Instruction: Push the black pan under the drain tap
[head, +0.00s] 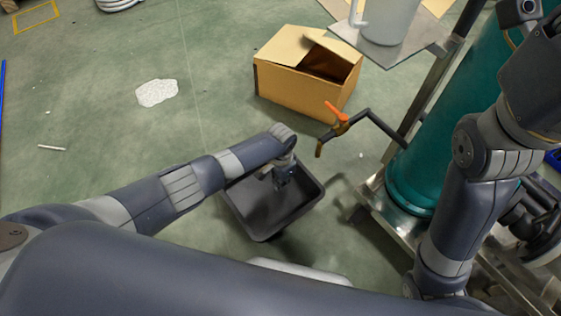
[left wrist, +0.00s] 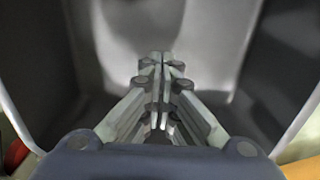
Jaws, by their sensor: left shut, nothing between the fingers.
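The black pan (head: 262,222) stands on the floor in the middle of the head view, a deep tray with a raised rim. My left gripper (head: 281,184) is shut and empty, pointing down inside the pan's outline near its far side. In the left wrist view the closed fingers (left wrist: 160,92) are in front of the pan's grey inside (left wrist: 225,40). I cannot tell whether they touch it. The drain tap (head: 340,124), brass with an orange handle, hangs from a dark pipe, up and right of the pan in the picture. My right gripper is out of view.
An open cardboard box (head: 295,88) stands behind the pan. A teal tank (head: 420,170) on a metal frame stands at the right. A pale patch (head: 156,92) lies on the floor at left. The floor between pan and frame is mostly clear.

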